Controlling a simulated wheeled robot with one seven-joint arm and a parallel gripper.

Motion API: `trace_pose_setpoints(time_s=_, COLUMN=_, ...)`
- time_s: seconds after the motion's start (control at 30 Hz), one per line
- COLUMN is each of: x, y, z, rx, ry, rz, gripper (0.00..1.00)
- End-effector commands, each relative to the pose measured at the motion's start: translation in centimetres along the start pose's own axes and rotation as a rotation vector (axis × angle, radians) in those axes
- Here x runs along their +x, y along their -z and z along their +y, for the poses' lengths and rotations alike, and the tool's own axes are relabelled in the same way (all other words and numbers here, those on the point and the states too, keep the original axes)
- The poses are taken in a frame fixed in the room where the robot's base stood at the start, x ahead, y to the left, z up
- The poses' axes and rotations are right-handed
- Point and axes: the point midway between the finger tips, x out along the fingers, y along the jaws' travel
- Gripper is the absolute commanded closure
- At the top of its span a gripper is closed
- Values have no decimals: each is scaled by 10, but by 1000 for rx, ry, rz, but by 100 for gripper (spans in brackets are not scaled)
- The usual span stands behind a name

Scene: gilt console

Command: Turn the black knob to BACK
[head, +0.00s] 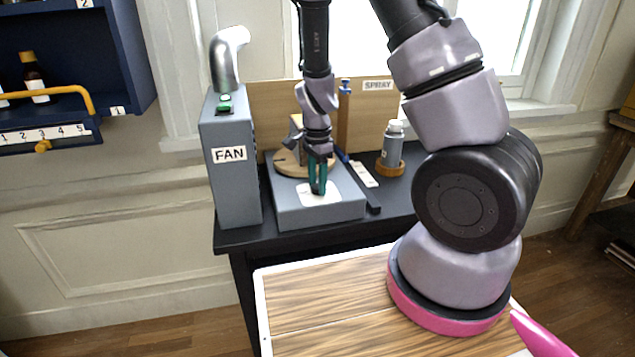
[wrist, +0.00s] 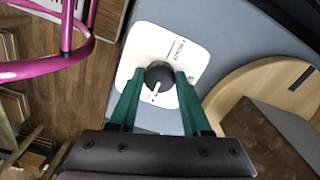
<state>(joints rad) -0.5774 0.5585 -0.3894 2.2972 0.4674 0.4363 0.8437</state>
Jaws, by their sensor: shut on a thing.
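The black knob (wrist: 160,73) sits on a white dial plate (wrist: 145,50) in the wrist view. My gripper (wrist: 160,75) has its two green fingers on either side of the knob, closed on it. A white pointer line on the knob points toward the bottom of the wrist view, toward my gripper's palm. A dark line and small lettering lie on the plate above and right of the knob; I cannot read the words. In the head view, my gripper (head: 318,178) points down over the white plate (head: 310,197) on the grey box (head: 335,213), and the fingers hide the knob.
The grey FAN tower (head: 228,175) with a green button stands left of the box. A round wooden disc (head: 285,165) with a block lies behind the dial. A grey bottle (head: 393,148) on a wooden stand is to the right, near the SPRAY sign (head: 378,86).

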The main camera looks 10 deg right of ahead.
Motion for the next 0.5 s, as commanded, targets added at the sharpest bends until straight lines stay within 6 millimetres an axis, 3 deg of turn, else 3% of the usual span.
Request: trace_pose_setpoints(time_s=0.5, x=0, y=0, z=-1, rx=70, ry=2, rz=0, gripper=100)
